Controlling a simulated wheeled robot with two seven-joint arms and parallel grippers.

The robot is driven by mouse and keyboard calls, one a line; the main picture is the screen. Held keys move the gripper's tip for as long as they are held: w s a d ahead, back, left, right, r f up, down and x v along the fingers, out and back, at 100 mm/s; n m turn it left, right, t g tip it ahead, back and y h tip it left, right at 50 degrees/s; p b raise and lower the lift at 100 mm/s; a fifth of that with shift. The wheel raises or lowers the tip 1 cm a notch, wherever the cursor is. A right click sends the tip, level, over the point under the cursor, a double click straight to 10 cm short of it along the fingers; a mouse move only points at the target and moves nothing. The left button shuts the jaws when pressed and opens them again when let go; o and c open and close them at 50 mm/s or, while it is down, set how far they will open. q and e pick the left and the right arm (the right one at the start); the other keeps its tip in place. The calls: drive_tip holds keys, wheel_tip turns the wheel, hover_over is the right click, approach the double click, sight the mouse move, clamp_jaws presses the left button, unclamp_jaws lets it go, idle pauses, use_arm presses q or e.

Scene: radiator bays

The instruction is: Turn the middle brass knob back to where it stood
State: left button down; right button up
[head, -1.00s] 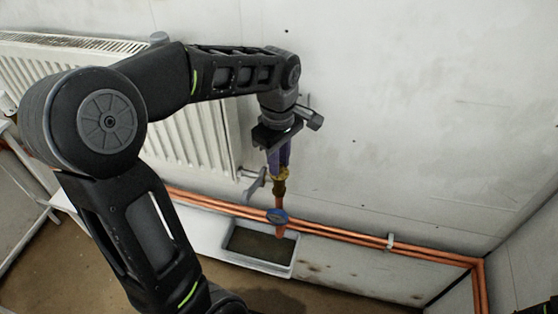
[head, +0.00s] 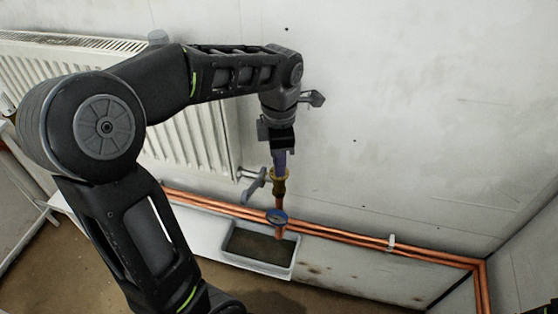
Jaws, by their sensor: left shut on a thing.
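The brass knob (head: 279,175) sits on top of an upright copper pipe beside the radiator's lower right corner. My left gripper (head: 279,163) points down over it and is shut on it; the fingers hide the knob's upper part. A grey lever (head: 254,185) stands just left of the knob. My right gripper is not in view.
A white radiator (head: 190,135) hangs on the wall at the left. A grey tray (head: 262,268) with dark contents stands under the pipe. Copper pipes (head: 340,236) run along the wall's foot. The wall to the right is clear.

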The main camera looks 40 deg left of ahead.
use_arm(q)
drive_tip(key=shift+n, duration=0.4)
drive_tip(key=c, duration=1.3)
unclamp_jaws()
wheel_tip(320, 180, up, 8)
drive_tip(key=shift+f, duration=0.1)
drive_tip(key=shift+d+f, duration=0.1)
